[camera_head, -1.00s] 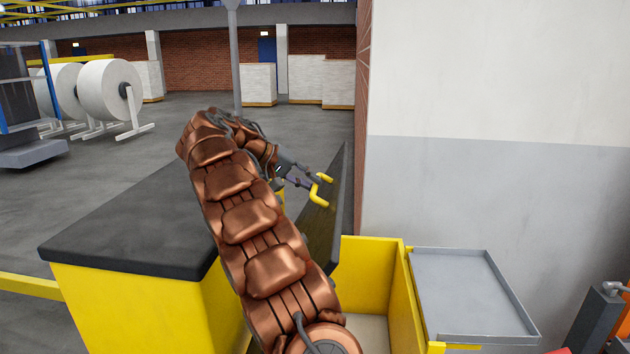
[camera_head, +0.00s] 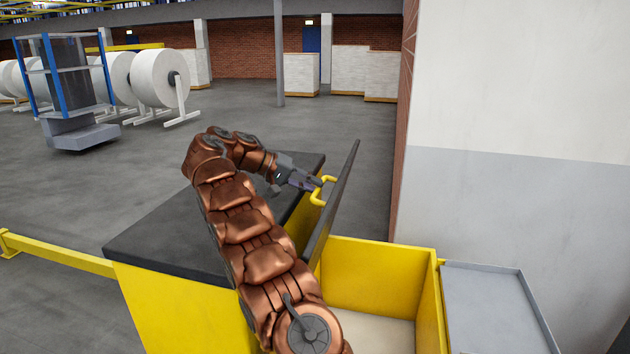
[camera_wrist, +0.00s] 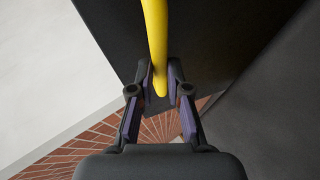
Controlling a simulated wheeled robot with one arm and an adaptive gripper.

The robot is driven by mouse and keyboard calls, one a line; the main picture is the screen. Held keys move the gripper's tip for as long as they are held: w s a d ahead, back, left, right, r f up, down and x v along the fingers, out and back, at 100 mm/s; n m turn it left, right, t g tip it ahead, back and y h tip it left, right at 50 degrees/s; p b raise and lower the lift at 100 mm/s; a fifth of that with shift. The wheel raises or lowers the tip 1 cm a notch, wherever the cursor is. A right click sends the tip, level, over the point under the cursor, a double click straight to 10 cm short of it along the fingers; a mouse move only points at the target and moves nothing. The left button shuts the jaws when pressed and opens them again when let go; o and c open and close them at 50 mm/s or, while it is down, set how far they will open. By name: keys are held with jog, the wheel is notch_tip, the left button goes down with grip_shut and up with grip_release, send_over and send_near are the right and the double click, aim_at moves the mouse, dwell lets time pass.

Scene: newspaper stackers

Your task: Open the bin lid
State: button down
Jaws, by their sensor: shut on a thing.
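A yellow bin (camera_head: 380,262) stands in the lower middle of the head view. Its dark lid (camera_head: 334,208) is raised, tilted up on edge beside the opening, and the bin's pale inside shows. A yellow handle (camera_head: 318,192) is fixed to the lid's face. My gripper (camera_head: 315,185) is at this handle. In the wrist view the handle (camera_wrist: 155,40) runs down between the two fingers of my gripper (camera_wrist: 160,85), which are closed around it. My arm hides part of the bin's left side.
A dark flat top (camera_head: 170,235) on a yellow body lies left of the opening. A grey tray (camera_head: 490,300) sits at its right, beside a white and grey wall (camera_head: 510,170). A yellow floor rail (camera_head: 60,255) runs at left. Paper rolls (camera_head: 160,78) stand farther back on open floor.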

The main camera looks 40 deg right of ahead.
jog(key=shift+w+a+f, duration=0.35)
jog(key=shift+w, duration=0.2)
jog(key=shift+f+p, duration=0.1)
jog(key=shift+p, duration=0.2)
jog(key=c, duration=1.2)
grip_release()
jog(key=shift+o, duration=0.3)
jog(key=shift+r, duration=0.2)
jog(key=shift+r, duration=0.1)
